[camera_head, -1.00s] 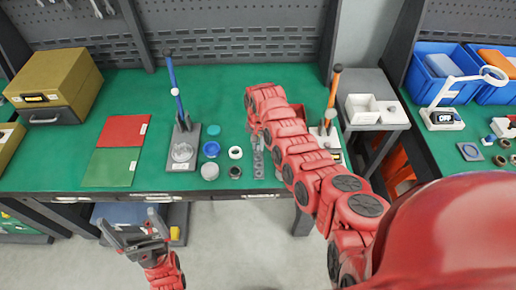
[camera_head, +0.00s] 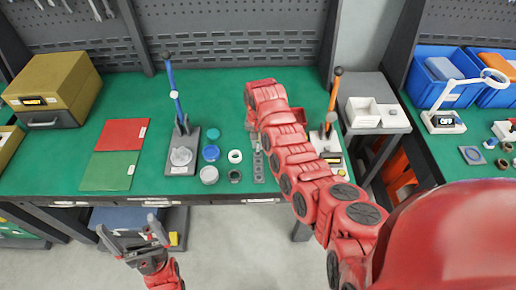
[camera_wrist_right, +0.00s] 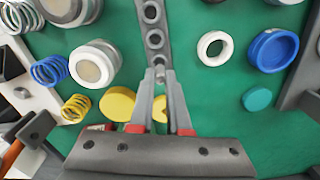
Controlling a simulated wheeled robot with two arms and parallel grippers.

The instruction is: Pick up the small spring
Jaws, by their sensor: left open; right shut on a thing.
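The small spring cannot be singled out for certain. In the right wrist view, a small yellow spring (camera_wrist_right: 76,108) lies at the left, below a larger blue spring (camera_wrist_right: 49,71). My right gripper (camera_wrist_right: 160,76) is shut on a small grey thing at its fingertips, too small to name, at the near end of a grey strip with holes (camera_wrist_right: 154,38). In the head view my right arm hides this gripper and the springs; the strip (camera_head: 258,165) shows beside the arm. My left gripper (camera_head: 133,236) is open and empty, in front of the table.
Yellow discs (camera_wrist_right: 117,103) lie by the right fingers. A white ring (camera_wrist_right: 213,47), a blue cap (camera_wrist_right: 273,50) and a teal disc (camera_wrist_right: 257,99) lie to the right. A lever press (camera_head: 181,150) stands left of the strip. The green mat (camera_head: 110,171) is flat and clear.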

